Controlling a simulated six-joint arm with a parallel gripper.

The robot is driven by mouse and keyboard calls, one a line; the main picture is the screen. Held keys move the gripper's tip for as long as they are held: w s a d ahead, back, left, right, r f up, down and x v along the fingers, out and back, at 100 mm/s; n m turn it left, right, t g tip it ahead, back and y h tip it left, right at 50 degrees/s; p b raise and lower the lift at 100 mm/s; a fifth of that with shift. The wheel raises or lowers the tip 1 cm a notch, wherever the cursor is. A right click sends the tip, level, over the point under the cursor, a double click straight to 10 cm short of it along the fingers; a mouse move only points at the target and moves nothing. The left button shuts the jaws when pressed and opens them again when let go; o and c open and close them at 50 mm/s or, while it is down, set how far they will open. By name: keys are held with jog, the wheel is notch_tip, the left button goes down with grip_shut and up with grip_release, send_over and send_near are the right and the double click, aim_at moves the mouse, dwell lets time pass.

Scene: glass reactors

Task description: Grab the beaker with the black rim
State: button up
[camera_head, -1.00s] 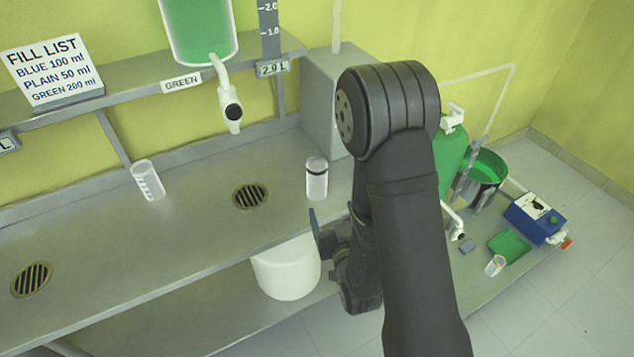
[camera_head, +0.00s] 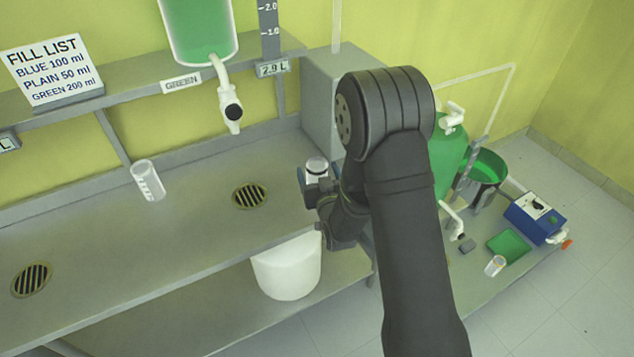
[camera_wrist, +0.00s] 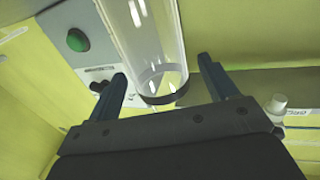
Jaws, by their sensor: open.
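The clear beaker with the black rim (camera_head: 316,167) stands upright on the grey bench, near its right end. My gripper (camera_head: 318,178) is at the beaker, and its body hides the beaker's lower part in the head view. In the wrist view the clear beaker (camera_wrist: 148,45) shows between the two fingers of my open gripper (camera_wrist: 163,72). Its black rim (camera_wrist: 160,99) is at the lower end there, close to the palm. Gaps show between the glass and both fingers.
Another clear beaker (camera_head: 148,181) with white marks stands on the bench to the left, beyond a round drain (camera_head: 250,196). A green tank (camera_head: 198,28) with a spout (camera_head: 232,108) hangs above. A grey box (camera_head: 330,95) stands behind the black-rimmed beaker.

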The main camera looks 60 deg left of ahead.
jog(key=shift+x, duration=1.2)
jog(key=c, duration=1.4)
jog(key=shift+r, duration=0.15)
